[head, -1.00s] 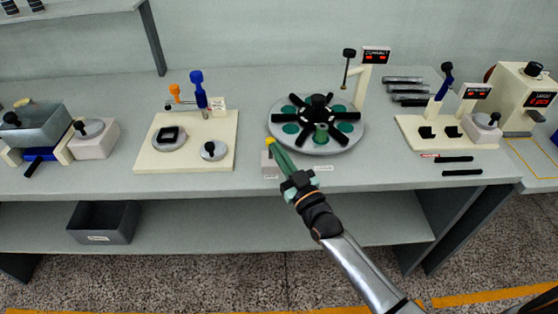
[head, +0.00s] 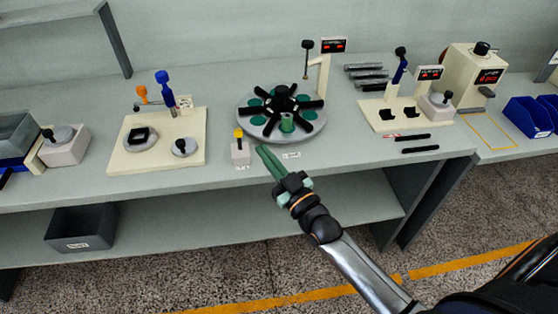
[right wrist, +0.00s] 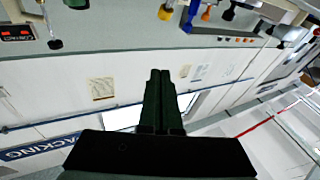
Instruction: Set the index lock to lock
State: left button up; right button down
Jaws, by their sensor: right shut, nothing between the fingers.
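The index lock looks to be the small pale block with a yellow-topped lever (head: 239,145) at the front left of the round turntable (head: 300,136). The lever stands about upright; I cannot read its label or tell its setting. The turntable carries a black spoked hub and several green discs. My right gripper (head: 261,149) is shut and empty, just right of the lever, with a visible gap between them. In the right wrist view its green fingers (right wrist: 160,75) lie together, and a small yellow knob (right wrist: 165,13) shows near the top. My left gripper is not in view.
A display post (head: 323,75) stands behind the turntable. A cream board with blue and orange levers (head: 115,160) is to the left. A cream fixture (head: 375,125) and black rods (head: 420,150) are to the right. A grey bin (head: 80,230) sits on the lower shelf.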

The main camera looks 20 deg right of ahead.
jog(key=shift+s+d+r, duration=0.15)
jog(key=shift+s+r, duration=0.15)
jog(key=shift+s, duration=0.45)
jog(key=shift+s+d+r, duration=0.1)
jog(key=shift+s+r, duration=0.15)
jog(key=shift+s, duration=0.45)
jog(key=shift+s+d+r, duration=0.15)
jog(key=shift+s+r, duration=0.15)
jog(key=shift+s, duration=0.45)
